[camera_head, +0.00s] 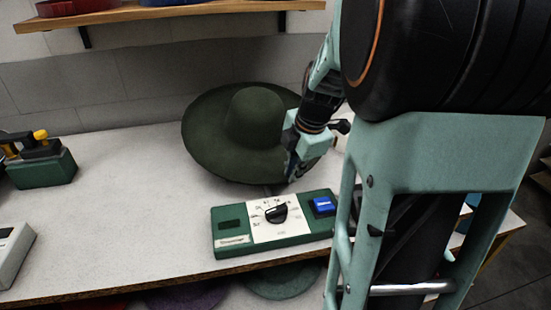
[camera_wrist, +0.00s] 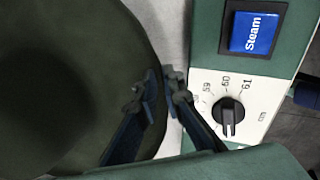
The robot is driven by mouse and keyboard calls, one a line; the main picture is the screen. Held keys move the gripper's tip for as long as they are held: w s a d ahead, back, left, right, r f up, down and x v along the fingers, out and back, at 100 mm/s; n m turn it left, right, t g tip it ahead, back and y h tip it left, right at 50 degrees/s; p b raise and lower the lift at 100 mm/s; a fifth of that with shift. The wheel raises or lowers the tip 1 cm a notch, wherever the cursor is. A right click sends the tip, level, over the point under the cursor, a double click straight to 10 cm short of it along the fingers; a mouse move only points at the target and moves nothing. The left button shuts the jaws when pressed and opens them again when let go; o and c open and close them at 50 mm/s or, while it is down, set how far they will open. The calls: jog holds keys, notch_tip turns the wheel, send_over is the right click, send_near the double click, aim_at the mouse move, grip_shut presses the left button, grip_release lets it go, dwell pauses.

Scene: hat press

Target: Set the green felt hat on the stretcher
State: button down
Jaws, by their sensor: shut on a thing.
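The green felt hat (camera_head: 228,130) is dark green with a wide brim and a round crown facing up. It appears at the back middle of the bench, and its brim fills the left of the wrist view (camera_wrist: 60,80). My gripper (camera_head: 291,170) is at the brim's right front edge. In the wrist view its fingers (camera_wrist: 163,82) are close together on either side of the brim edge, shut on it. The stretcher cannot be made out under the hat. A green control box (camera_head: 228,245) with a black dial (camera_head: 276,212) and blue Steam button (camera_head: 324,205) stands in front.
The bench top (camera_head: 120,215) is clear left of the hat. A green device with a yellow knob (camera_head: 40,165) and a grey box (camera_head: 12,250) stand at the far left. A wooden shelf (camera_head: 180,12) with hats hangs above. More hats (camera_head: 285,283) lie under the bench.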

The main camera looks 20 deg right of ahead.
jog(key=c, duration=2)
grip_release()
